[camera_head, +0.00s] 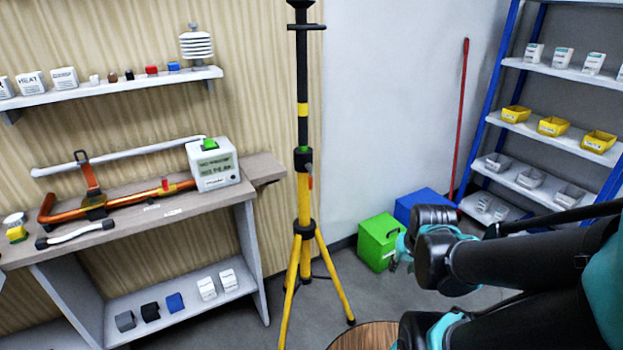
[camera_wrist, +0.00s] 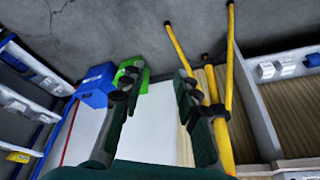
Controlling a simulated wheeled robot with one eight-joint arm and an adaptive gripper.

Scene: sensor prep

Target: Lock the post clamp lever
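A yellow and black tripod post (camera_head: 304,205) stands upright at the middle of the head view. A black clamp (camera_head: 303,158) sits where the black upper tube enters the yellow tube, with a small red-orange lever (camera_head: 310,182) at its right side, pointing down. Whether it is locked cannot be told. My gripper (camera_wrist: 155,85) is open and empty in the wrist view, its dark fingers wide apart. The yellow post (camera_wrist: 225,145) shows beside and partly behind the right finger there; I see no contact. The lever cannot be made out in the wrist view.
A workbench (camera_head: 262,170) with orange and black tools and a white meter (camera_head: 213,165) stands left of the tripod. Green (camera_head: 376,243) and blue (camera_head: 420,202) boxes lie on the floor to its right. A blue-framed shelf (camera_head: 545,135) stands at far right. A round wooden top (camera_head: 362,337) is in front.

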